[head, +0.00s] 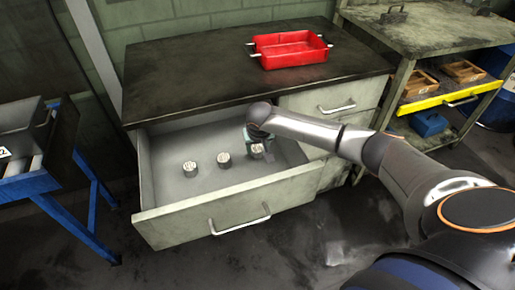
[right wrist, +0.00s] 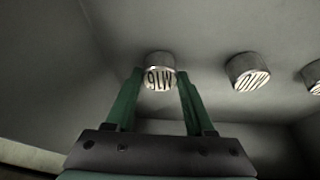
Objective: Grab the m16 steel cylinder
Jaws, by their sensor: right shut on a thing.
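The m16 steel cylinder (head: 257,150) is a short light-metal cylinder, the rightmost of three standing in the open drawer. In the right wrist view its end face (right wrist: 159,79) carries an upside-down "M16" mark. My right gripper (head: 256,145) reaches down into the drawer. It is shut on the m16 cylinder, with one green finger on each side. The cylinder appears to be on or close to the drawer floor; I cannot tell whether it is lifted. My left gripper is not in view.
Two more cylinders, a middle one (head: 224,158) and a left one (head: 190,169), stand in the drawer (head: 165,197). A red tray (head: 291,49) sits on the dark cabinet top (head: 190,75). A blue-framed stand (head: 85,190) is at left, a workbench (head: 430,35) at right.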

